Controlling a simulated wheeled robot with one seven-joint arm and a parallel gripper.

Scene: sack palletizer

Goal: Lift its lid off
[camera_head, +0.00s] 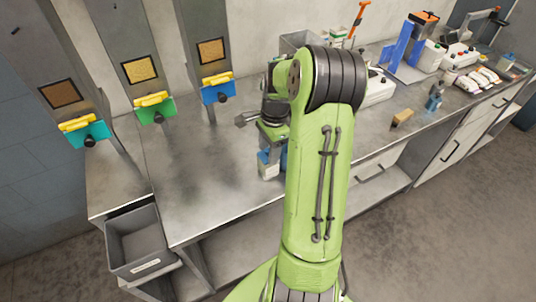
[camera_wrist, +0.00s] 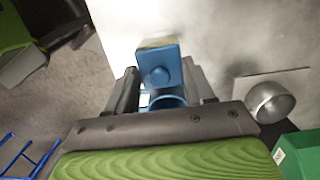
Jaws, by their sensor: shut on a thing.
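My gripper (camera_wrist: 163,90) is shut on a blue part (camera_wrist: 158,66) with a round knob-like bump; it sits between the two dark fingers in the wrist view. A round blue rim (camera_wrist: 167,101) shows just below it, near the palm. I cannot tell from this view whether the blue part is a lid or what it is joined to. In the head view, my green arm hides most of the gripper, and a white and blue container (camera_head: 268,166) shows under the wrist at the bench's front edge. I cannot tell whether it rests on anything.
A metal scoop (camera_wrist: 270,101) lies right of the gripper. Three hoppers with yellow and coloured gates (camera_head: 154,100) stand at the back left. A grey bin (camera_head: 133,240) is at the front left. The bench (camera_head: 180,180) is clear on its left; tools and boxes crowd its right.

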